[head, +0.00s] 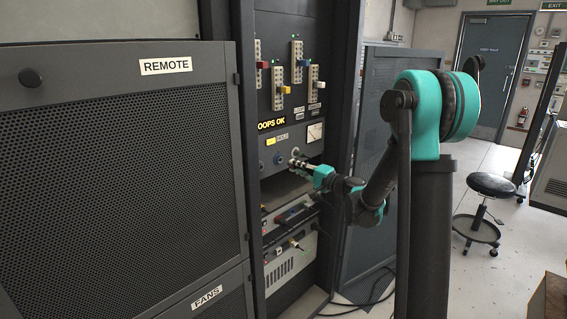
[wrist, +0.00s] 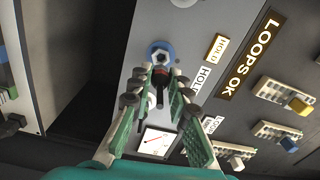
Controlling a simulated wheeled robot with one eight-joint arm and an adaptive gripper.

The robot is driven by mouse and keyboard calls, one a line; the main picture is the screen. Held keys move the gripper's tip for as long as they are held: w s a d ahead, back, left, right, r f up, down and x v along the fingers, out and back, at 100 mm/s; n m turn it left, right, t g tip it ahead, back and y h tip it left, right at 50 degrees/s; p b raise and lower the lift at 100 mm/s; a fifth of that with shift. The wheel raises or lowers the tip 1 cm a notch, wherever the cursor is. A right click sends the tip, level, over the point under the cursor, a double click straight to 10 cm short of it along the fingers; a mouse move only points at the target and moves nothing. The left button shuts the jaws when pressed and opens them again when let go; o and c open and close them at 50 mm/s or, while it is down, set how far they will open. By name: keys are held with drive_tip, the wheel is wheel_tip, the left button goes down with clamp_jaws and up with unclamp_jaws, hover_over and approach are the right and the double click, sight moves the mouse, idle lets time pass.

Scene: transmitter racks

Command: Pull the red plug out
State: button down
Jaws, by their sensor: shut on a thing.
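My gripper (head: 295,162) reaches to the dark rack panel, low on its grey face. In the wrist view, my gripper (wrist: 159,83) has its fingers closed around a small dark, reddish piece, which I take for the red plug (wrist: 160,71). The fingers hide most of it. It lies in front of the panel, close to a blue-ringed socket (wrist: 160,53). I cannot tell whether the plug is still seated in a hole. In the head view my gripper covers the plug.
Above are several slider strips with coloured knobs, including a red knob (head: 262,65). A "LOOPS OK" sign (head: 271,123) and a meter (head: 315,132) are near. A grey unit (head: 290,260) with a cable sits below. A stool (head: 490,186) stands on open floor at right.

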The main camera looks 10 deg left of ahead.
drive_tip(key=shift+s+d, duration=0.4)
drive_tip(key=shift+d, duration=0.05)
